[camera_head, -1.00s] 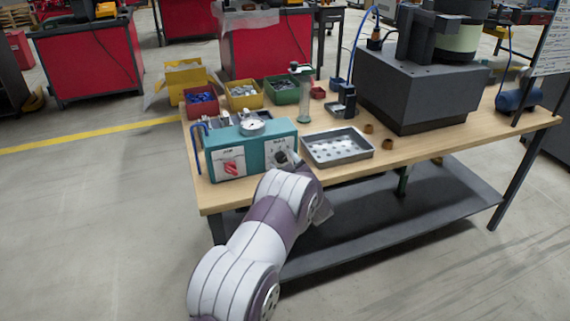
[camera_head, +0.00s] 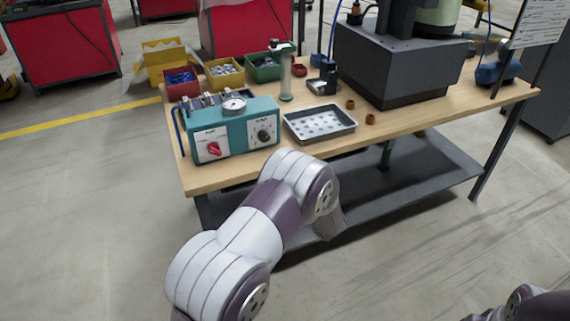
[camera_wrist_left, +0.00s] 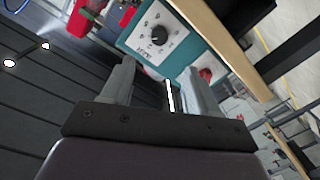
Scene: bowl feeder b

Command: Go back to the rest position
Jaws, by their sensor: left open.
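My left arm reaches up from the bottom of the head view in front of the bench's near edge. Its gripper is mostly hidden behind the wrist there. In the left wrist view my left gripper (camera_wrist_left: 157,78) is open, with nothing between its fingers. Beyond the fingers is the teal control box (camera_head: 237,130), which also shows in the left wrist view (camera_wrist_left: 140,40). The box has a black dial (camera_head: 263,136), a red knob (camera_head: 214,149) and a round gauge (camera_head: 234,106) on top. Part of my right arm shows at the bottom right; its gripper is out of view.
The wooden bench (camera_head: 400,122) holds a metal tray (camera_head: 320,122), several parts bins including a yellow one (camera_head: 225,73), a clear tube (camera_head: 286,78) and a large dark feeder base (camera_head: 398,70). A lower shelf (camera_head: 420,175) runs under the bench.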

